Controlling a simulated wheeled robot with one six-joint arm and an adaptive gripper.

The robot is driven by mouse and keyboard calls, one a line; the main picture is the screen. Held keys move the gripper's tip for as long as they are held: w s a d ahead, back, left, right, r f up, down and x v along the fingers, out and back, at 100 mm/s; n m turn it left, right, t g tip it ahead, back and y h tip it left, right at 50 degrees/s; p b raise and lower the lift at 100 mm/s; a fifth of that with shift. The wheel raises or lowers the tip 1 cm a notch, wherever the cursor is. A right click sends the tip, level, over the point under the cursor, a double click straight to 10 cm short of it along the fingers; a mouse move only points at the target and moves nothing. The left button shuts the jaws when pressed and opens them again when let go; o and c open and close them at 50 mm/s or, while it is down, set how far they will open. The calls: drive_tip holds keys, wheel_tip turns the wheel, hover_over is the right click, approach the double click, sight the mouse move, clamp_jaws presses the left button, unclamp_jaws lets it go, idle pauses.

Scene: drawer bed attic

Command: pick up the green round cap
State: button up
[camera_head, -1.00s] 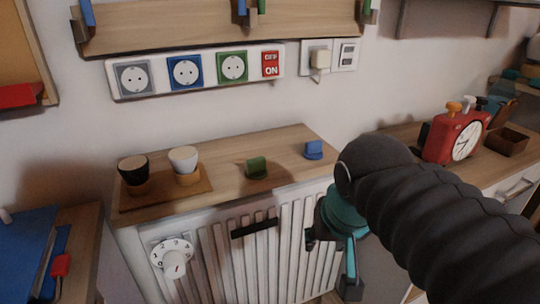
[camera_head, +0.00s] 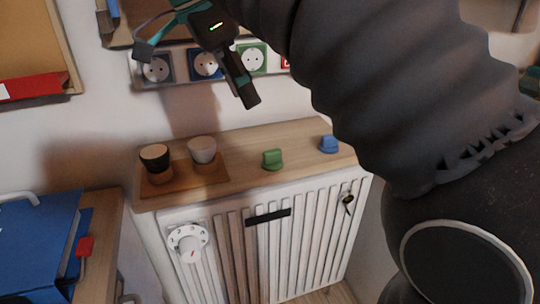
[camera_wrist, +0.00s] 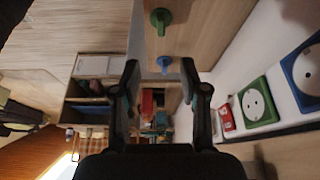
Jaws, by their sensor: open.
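The green round cap (camera_head: 272,159), a small knob-like piece with a raised grip, stands on the wooden top (camera_head: 240,160) above the white slatted radiator front. It also shows in the wrist view (camera_wrist: 160,20) at the top, beyond my fingertips and not between them. My gripper (camera_head: 197,78) is high in front of the socket strip, above and to the left of the cap. In the wrist view my gripper (camera_wrist: 160,68) has its two fingers apart with nothing held between them.
A similar blue cap (camera_head: 329,144) stands to the right of the green one. A black-topped cup (camera_head: 155,158) and a pale cup (camera_head: 202,150) stand on a brown board at left. The socket strip (camera_head: 180,67) is on the wall behind. The wood around the green cap is clear.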

drive_tip(key=b, duration=0.2)
hover_over(271, 151)
drive_tip(key=a, duration=0.2)
drive_tip(key=f, duration=0.4)
drive_tip(key=s+f, duration=0.1)
drive_tip(key=f, duration=0.2)
drive_tip(key=shift+d+f, duration=0.1)
drive_tip(key=shift+x, duration=2.75)
drive_tip(key=shift+w+a, duration=0.15)
drive_tip(key=shift+a, duration=0.1)
clamp_jaws()
